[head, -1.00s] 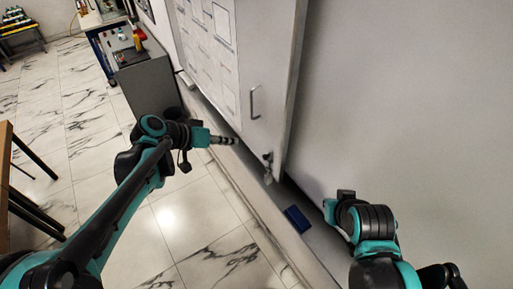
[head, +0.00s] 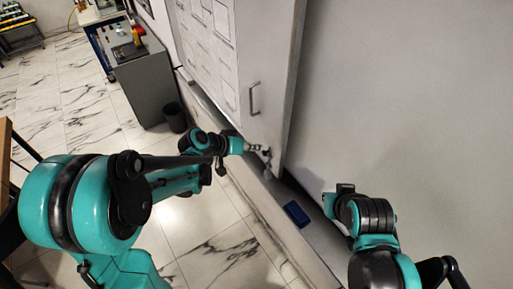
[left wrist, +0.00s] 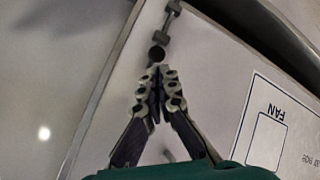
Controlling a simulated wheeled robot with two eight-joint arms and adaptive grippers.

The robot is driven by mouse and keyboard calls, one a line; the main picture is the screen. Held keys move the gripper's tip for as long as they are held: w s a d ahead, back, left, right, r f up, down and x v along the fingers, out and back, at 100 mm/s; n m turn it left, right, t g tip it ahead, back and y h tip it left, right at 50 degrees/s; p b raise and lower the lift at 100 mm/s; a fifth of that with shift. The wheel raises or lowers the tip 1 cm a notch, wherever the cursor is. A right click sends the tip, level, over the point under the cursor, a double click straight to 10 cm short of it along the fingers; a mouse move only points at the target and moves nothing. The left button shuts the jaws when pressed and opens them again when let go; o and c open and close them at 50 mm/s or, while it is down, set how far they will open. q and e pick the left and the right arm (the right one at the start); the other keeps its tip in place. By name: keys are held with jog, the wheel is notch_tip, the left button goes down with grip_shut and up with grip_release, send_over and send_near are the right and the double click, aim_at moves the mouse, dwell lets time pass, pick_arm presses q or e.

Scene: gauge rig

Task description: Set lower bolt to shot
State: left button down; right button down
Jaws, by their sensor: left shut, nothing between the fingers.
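The lower bolt (head: 267,154) is a small dark fitting low on the grey cabinet door, near its free edge. In the left wrist view it shows as a metal rod with cross pieces (left wrist: 165,24) and a round dark knob (left wrist: 157,53). My left gripper (head: 260,149) is at the bolt in the head view. In the left wrist view its fingers (left wrist: 157,72) are shut and empty, tips just below the knob. I cannot tell whether they touch it.
A bar handle (head: 254,98) stands out from the door above the bolt. A blue block (head: 296,215) lies on the ledge below. A large plain grey panel (head: 400,100) fills the right side. A dark bin (head: 174,117) stands on the floor behind my left arm.

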pick_arm(q)
jog(key=shift+d+f, duration=0.15)
jog(key=shift+f, duration=0.15)
notch_tip(320, 180, down, 3)
jog(key=b, duration=0.3)
jog(key=shift+f, duration=0.1)
jog(key=shift+s, duration=0.1)
